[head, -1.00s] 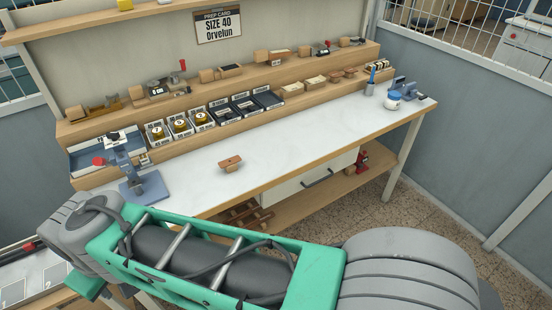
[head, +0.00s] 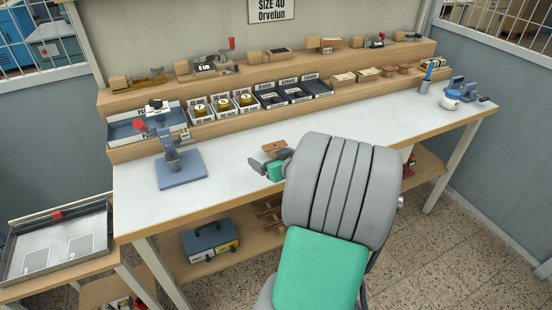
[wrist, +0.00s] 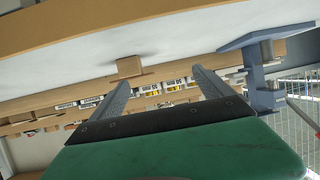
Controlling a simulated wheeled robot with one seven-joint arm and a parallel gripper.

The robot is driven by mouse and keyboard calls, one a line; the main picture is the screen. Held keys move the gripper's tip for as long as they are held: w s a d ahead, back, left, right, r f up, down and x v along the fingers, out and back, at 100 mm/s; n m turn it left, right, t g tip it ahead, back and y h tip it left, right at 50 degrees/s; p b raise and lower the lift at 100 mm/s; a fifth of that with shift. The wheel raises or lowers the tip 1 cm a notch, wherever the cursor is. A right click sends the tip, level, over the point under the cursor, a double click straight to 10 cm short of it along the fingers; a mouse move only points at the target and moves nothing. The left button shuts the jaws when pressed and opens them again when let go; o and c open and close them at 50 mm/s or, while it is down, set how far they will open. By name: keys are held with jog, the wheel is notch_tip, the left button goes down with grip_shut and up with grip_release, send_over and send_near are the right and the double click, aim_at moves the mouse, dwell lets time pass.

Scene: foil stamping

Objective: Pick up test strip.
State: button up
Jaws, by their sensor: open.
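A small brown strip with a wooden block (head: 273,146), which looks like the test strip, lies on the white bench top just beyond my gripper (head: 267,162). In the wrist view, which looks upside down, the strip and block (wrist: 130,69) appear between the two grey fingers and ahead of them, left of centre. My gripper (wrist: 158,86) is open, with nothing between its fingers. In the head view my arm hides part of the gripper and the bench front.
A blue-grey press (head: 180,165) stands on the bench left of my gripper. A stepped wooden shelf (head: 225,118) with several trays and tools runs along the back. Bare bench top (head: 350,115) lies between.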

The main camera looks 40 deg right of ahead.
aim_at(275, 146)
jog(key=shift+o, duration=0.8)
jog(key=shift+m+t+h, duration=0.4)
jog(key=shift+m+h, duration=0.1)
jog(key=shift+h, duration=0.2)
jog(key=d, duration=0.2)
jog(key=s+d, duration=0.1)
jog(key=d, duration=0.1)
jog(key=shift+s+d+f, duration=0.1)
jog(key=shift+d+f, duration=0.1)
jog(key=p+x, duration=0.1)
jog(key=x, duration=0.6)
jog(key=shift+d+r, duration=0.15)
jog(key=shift+d, duration=0.05)
jog(key=shift+c, duration=0.6)
jog(key=c, duration=1.2)
